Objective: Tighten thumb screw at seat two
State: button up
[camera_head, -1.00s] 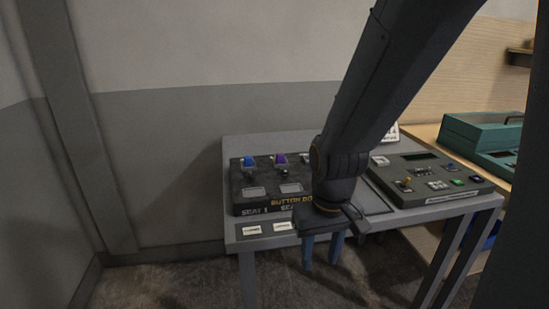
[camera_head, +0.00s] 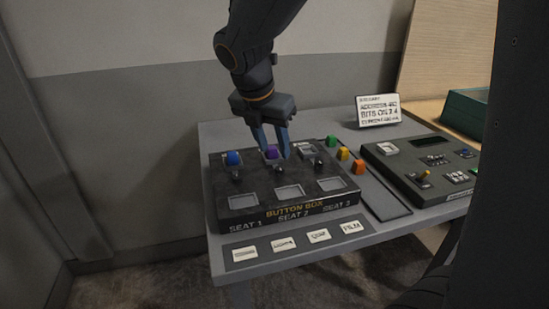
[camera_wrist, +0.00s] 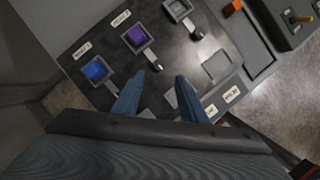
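The dark button box (camera_head: 217,196) lies on the grey table, with seats labelled 1, 2 and 3. A purple button (camera_head: 271,152) sits in the seat two socket and also shows in the wrist view (camera_wrist: 135,37). The seat two thumb screw (camera_wrist: 157,66) is a small dark knob with a pale lever, just below the purple button; its tightness cannot be told. My gripper (camera_head: 275,152) is open and empty above seat two, pointing down. In the wrist view its fingers (camera_wrist: 160,78) are apart, with the screw just beyond the tips. Contact is not visible.
Seat one holds a blue button (camera_head: 233,158); the seat three socket (camera_head: 308,150) looks empty. Green (camera_head: 331,141), yellow (camera_head: 343,154) and orange (camera_head: 358,167) buttons stand right of the box. A control console (camera_head: 420,170) and sign (camera_head: 378,110) are further right.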

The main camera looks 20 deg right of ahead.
aim_at(279, 168)
jog(key=x, duration=0.7)
jog(key=shift+w+f, duration=0.2)
jog(key=shift+f, duration=0.1)
grip_shut()
